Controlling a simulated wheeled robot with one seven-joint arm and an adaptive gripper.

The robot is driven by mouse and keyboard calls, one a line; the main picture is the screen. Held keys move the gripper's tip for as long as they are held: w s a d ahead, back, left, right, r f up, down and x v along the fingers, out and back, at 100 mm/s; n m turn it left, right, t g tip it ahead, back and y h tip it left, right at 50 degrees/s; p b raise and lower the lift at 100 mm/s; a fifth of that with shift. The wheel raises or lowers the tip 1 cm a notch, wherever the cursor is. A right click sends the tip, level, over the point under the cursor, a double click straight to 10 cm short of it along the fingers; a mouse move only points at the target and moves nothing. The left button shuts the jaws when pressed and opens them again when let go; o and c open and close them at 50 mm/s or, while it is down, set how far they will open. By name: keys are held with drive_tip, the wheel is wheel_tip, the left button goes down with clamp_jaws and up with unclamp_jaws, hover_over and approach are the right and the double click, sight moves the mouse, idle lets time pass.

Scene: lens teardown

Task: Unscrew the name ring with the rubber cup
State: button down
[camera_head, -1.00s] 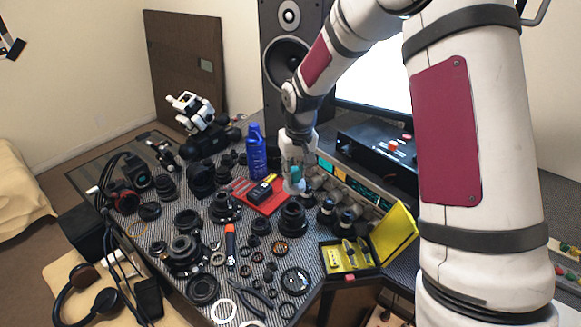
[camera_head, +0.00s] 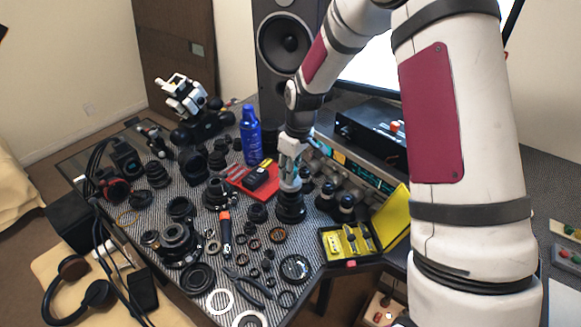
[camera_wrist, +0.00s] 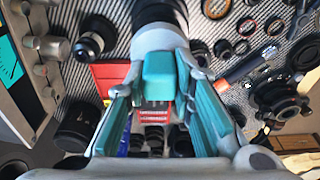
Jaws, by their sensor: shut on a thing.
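My gripper (camera_head: 289,170) is shut on the rubber cup (camera_head: 290,184), a pale grey piece with a teal block (camera_wrist: 160,76) between my fingers. In the wrist view the cup (camera_wrist: 160,38) lies just beyond the fingertips (camera_wrist: 160,62). The cup is over the top of an upright black lens (camera_head: 290,208), in line with it, and appears to meet it. The lens's ribbed barrel also shows in the wrist view (camera_wrist: 160,12). The name ring is hidden under the cup, so I cannot tell whether the cup presses on it.
A red tray (camera_head: 262,191) with a black item stands behind left of the lens. Two dark lens-like pieces (camera_head: 346,206) stand close on its right. A yellow case (camera_head: 347,242) lies open in front right. A blue bottle (camera_head: 250,135) stands behind. Rings and tools crowd the front left.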

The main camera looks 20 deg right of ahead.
drive_tip(key=shift+f+b, duration=0.4)
drive_tip(key=shift+f, duration=0.75)
drive_tip(key=shift+f, duration=0.6)
idle(0.8)
drive_tip(key=n, duration=0.4)
drive_tip(key=shift+s+d+n+y+p, duration=0.1)
drive_tip(key=shift+n+y+p, duration=0.2)
drive_tip(key=shift+p, duration=0.05)
drive_tip(key=n, duration=0.3)
drive_tip(key=n+g, duration=0.1)
drive_tip(key=n, duration=0.2)
drive_tip(key=shift+n+g, duration=0.3)
drive_tip(key=n, duration=0.5)
drive_tip(key=shift+g, duration=0.3)
drive_tip(key=n, duration=0.4)
drive_tip(key=shift+n+g, duration=0.3)
